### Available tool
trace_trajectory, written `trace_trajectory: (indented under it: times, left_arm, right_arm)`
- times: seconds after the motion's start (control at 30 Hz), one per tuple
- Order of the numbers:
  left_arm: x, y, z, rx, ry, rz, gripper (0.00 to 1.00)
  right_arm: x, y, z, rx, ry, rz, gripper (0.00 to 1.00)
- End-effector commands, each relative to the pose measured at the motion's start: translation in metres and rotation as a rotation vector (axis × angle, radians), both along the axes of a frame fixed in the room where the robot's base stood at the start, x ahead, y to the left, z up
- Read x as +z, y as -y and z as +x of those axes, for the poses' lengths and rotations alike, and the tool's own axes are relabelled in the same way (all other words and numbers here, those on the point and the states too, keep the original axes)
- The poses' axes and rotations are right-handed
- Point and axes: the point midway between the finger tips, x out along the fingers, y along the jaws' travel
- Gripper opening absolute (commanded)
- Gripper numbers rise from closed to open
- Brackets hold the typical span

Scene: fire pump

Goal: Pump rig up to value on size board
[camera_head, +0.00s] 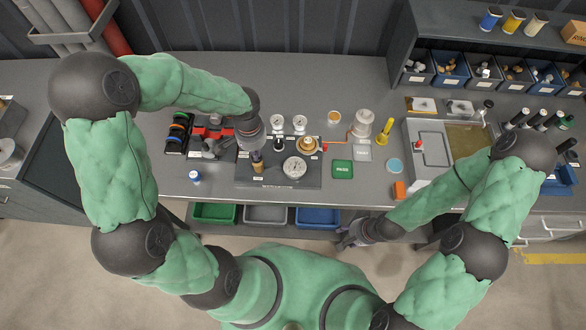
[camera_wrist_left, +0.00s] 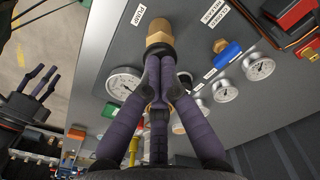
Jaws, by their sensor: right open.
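The pump rig is a dark grey panel (camera_head: 285,183) on the bench. Its pump handle, a tan knob with a dark collar (camera_head: 257,162), shows up close in the left wrist view (camera_wrist_left: 158,30) near a PUMP label. My left gripper (camera_head: 254,149) is over the handle with its fingers closed together at the collar (camera_wrist_left: 161,62). A large white gauge (camera_head: 295,167) is right of the handle; its reading is too small to tell. A green board (camera_head: 343,169) with unreadable writing lies right of the rig. My right gripper (camera_head: 350,236) is open and empty in front of the bench.
Two small gauges (camera_head: 299,122) stand behind the panel. A brass fitting (camera_head: 308,145), an orange rod and a white canister (camera_head: 363,123) are to the right. A blue-capped bottle (camera_head: 195,176) is at the left front. Green, grey and blue bins (camera_head: 318,216) sit under the bench edge.

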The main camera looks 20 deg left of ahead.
Motion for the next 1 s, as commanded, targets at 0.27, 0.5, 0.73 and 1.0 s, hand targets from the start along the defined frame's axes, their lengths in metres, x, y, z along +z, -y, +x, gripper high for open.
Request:
trace_trajectory:
  times: [0.27, 0.5, 0.73, 1.0]
  left_arm:
    - [-0.011, 0.000, 0.000, 0.000, -0.001, -0.001, 0.00]
    - [-0.008, 0.000, -0.001, 0.000, -0.002, 0.000, 0.00]
    - [0.005, 0.000, -0.001, -0.001, -0.002, 0.000, 0.00]
    - [0.021, 0.000, 0.000, -0.001, -0.001, 0.000, 0.00]
  right_arm:
    - [-0.009, 0.000, 0.000, 0.000, 0.000, 0.000, 0.45]
    - [-0.006, 0.000, 0.000, 0.000, 0.000, 0.000, 0.45]
    - [0.003, 0.000, 0.000, 0.000, 0.000, 0.000, 0.45]
    - [0.015, 0.000, 0.000, 0.000, 0.000, 0.000, 0.45]
